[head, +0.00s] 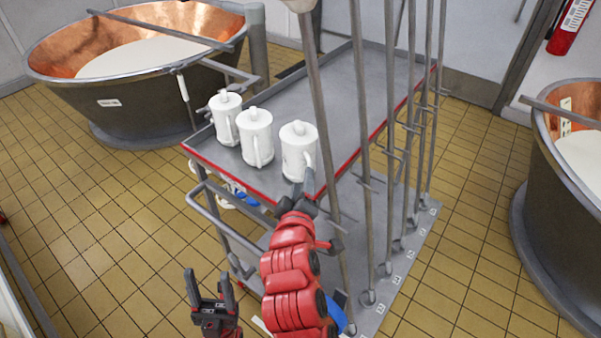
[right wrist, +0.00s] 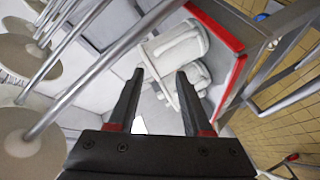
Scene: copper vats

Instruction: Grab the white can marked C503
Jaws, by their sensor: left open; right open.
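Three white lidded cans with handles stand upright on the cart's grey top shelf: a left can (head: 226,117), a middle can (head: 255,138) and a right can (head: 298,148). I cannot read a C503 mark on any of them. My right gripper (head: 300,188) is open, close in front of the right can's lower part and partly covering it. In the right wrist view, its spread fingers (right wrist: 160,76) point at a white can (right wrist: 178,42), seen tilted; contact is unclear. My left gripper (head: 208,274) is open and empty, low in front of the cart.
The cart's shelf (head: 340,85) has a red edge and bare room behind the cans. Several upright metal poles (head: 362,130) stand just right of my right gripper. Copper vats stand at the left (head: 110,95) and right (head: 555,200) on yellow tiles.

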